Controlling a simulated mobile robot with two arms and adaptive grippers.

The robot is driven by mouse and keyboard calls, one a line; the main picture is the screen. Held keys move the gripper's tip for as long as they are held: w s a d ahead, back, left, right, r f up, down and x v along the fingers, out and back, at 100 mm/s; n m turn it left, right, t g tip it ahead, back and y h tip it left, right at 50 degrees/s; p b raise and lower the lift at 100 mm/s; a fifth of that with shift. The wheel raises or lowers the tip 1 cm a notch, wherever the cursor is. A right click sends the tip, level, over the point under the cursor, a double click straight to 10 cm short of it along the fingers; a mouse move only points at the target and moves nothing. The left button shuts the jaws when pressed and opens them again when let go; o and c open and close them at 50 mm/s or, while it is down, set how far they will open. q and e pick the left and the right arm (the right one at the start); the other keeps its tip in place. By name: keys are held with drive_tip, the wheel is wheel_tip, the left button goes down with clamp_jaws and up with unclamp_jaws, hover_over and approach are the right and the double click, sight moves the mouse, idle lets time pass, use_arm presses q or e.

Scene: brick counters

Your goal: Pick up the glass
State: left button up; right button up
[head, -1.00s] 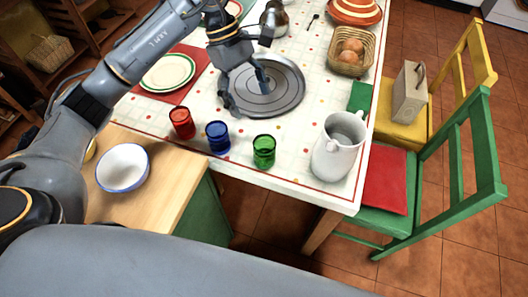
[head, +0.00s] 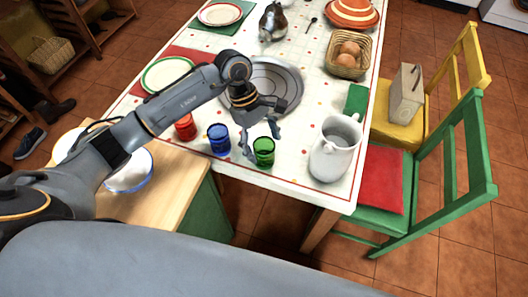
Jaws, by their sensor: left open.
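Three glasses stand upright near the front edge of the table: a red glass (head: 185,128), a blue glass (head: 219,140) and a green glass (head: 264,152). My left gripper (head: 262,144) is open and points down at the green glass. One finger shows on the glass's left side, between it and the blue glass, and the other is at its upper right. I cannot tell whether either finger touches it. My left arm hides the top of the red glass. My right gripper is not in view.
A white pitcher (head: 335,152) stands right of the green glass. Behind are a round grey tray (head: 287,84), a basket of eggs (head: 348,55) and a green-rimmed plate (head: 167,74). A white bowl (head: 130,172) sits on the wooden counter (head: 165,195), partly behind my arm.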

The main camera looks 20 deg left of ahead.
use_arm(q)
drive_tip(key=shift+s+d+f, duration=0.1)
drive_tip(key=shift+d+f, duration=0.1)
drive_tip(key=shift+f, duration=0.2)
drive_tip(key=shift+c, duration=0.6)
clamp_jaws()
drive_tip(key=shift+r, duration=0.1)
